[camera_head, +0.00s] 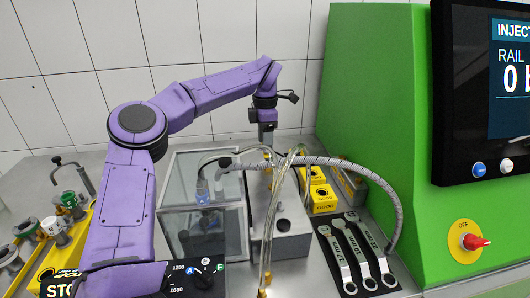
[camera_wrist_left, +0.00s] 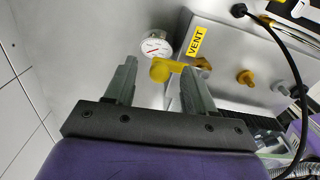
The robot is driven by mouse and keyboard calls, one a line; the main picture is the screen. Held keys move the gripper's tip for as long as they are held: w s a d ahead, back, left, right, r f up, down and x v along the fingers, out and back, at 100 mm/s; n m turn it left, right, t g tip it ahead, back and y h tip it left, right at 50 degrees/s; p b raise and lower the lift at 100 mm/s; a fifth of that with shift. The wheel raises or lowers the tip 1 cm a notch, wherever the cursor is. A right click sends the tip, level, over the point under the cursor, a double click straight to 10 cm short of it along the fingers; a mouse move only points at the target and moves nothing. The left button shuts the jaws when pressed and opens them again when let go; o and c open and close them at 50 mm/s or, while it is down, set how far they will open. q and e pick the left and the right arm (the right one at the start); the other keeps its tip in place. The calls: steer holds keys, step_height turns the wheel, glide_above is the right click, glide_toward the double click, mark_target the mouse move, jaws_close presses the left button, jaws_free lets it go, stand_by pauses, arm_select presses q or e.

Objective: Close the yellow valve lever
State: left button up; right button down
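The yellow valve lever (camera_wrist_left: 172,67) shows in the left wrist view, lying roughly across the picture. Its rounded end is at the left and its other end meets a brass fitting (camera_wrist_left: 203,64). My left gripper (camera_wrist_left: 160,68) is open, with one finger on each side of the lever's yellow part. In this view the lever appears between the fingertips; I cannot tell whether either finger touches it. In the head view my left gripper (camera_head: 267,138) points down above the bench's middle, and the lever cannot be clearly made out there. My right gripper is in neither view.
A pressure gauge (camera_wrist_left: 155,43) and a yellow VENT label (camera_wrist_left: 196,42) sit beside the lever. Clear tubes (camera_head: 275,190) and a grey braided hose (camera_head: 345,163) cross the bench. Wrenches (camera_head: 357,257) lie at right beside the green housing (camera_head: 375,90). A clear-walled box (camera_head: 180,190) stands left.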

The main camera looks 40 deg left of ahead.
arm_select(q)
steer(key=c, duration=0.7)
steer(key=shift+o, duration=0.2)
steer(key=shift+w+d, duration=0.1)
steer(key=shift+w, duration=0.05)
steer(key=shift+w+d+p, duration=0.4)
steer(key=shift+p, duration=0.1)
steer(key=shift+w+d, duration=0.1)
steer(key=shift+d, duration=0.2)
